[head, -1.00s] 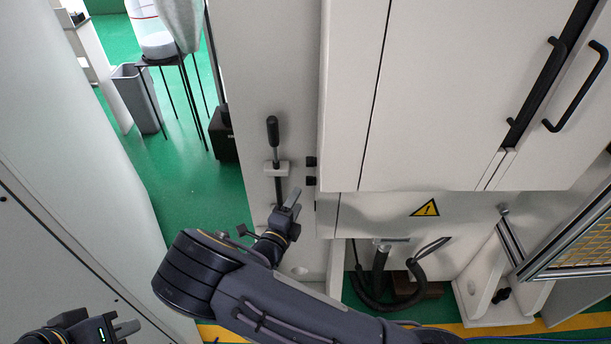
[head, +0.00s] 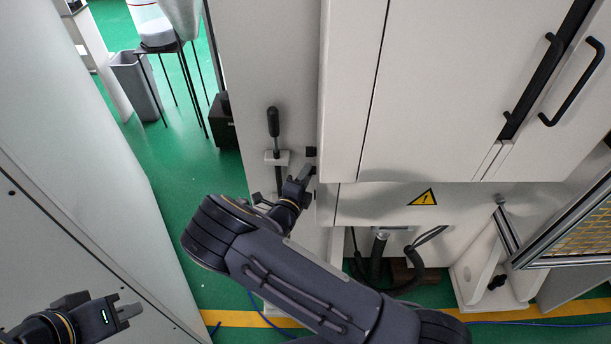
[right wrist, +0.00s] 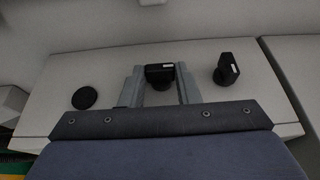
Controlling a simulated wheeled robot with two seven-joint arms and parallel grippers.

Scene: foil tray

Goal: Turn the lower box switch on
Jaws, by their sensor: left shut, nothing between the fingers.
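The box's side panel carries two black knob switches. The upper switch (head: 311,152) shows just above my right gripper (head: 298,180) in the head view, where the gripper hides the lower one. In the right wrist view the lower switch (right wrist: 160,74) stands between the two fingers of my right gripper (right wrist: 161,88). The fingers lie close on both sides of it; I cannot tell whether they touch it. The other switch (right wrist: 227,68) is to the right, clear of the fingers. My left gripper (head: 124,311) is shut and empty at the lower left of the head view.
A black-handled lever (head: 273,124) stands just left of my right gripper. A round black disc (right wrist: 84,97) sits on the panel left of the fingers. The white cabinet (head: 440,110) fills the right. Green floor (head: 185,165) is open between it and the left-hand panel.

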